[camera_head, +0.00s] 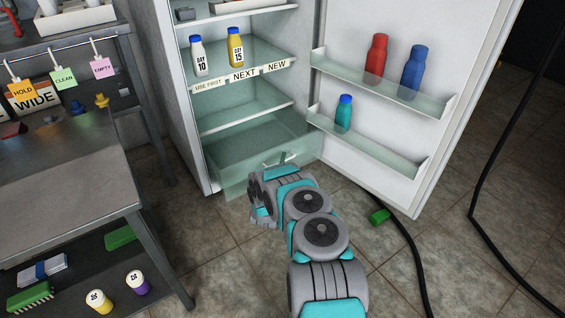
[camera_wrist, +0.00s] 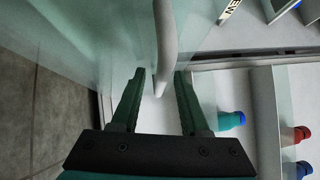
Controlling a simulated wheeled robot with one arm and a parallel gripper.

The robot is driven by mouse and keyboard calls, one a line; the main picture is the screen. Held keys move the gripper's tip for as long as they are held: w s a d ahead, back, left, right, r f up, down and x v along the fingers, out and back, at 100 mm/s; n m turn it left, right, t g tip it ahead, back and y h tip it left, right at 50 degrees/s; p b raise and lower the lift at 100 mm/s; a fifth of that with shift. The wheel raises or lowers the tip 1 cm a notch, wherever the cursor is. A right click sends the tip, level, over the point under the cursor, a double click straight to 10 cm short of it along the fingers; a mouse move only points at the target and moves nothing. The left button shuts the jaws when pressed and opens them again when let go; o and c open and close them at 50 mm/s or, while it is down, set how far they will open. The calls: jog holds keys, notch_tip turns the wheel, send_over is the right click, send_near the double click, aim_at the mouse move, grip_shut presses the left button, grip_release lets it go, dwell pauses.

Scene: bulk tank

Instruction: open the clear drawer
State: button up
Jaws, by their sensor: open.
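The clear drawer (camera_head: 233,178) is the pale green see-through box at the bottom of the open fridge. My arm covers part of its front in the head view. In the wrist view the drawer's clear front (camera_wrist: 95,50) fills the upper left, with a pale upright handle (camera_wrist: 166,45) on it. My gripper (camera_wrist: 158,74) is open, and the handle's lower end lies between its two dark green fingers in the picture, with gaps on both sides. I cannot tell how deep the handle sits between them. In the head view my fingers are mostly hidden by my wrist.
The fridge door (camera_head: 440,120) stands wide open at right, with red, blue and teal bottles on its shelves. Two bottles stand on a fridge shelf (camera_head: 265,70). A metal table (camera_head: 70,195) is at left. A green block (camera_head: 379,216) and a black hose (camera_head: 412,250) lie on the floor.

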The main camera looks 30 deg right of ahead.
jog(key=shift+a, duration=0.1)
jog(key=v, duration=0.7)
jog(key=shift+s+a+p, duration=0.2)
jog(key=shift+s+p, duration=0.05)
jog(key=shift+p, duration=0.1)
jog(key=shift+f, duration=0.15)
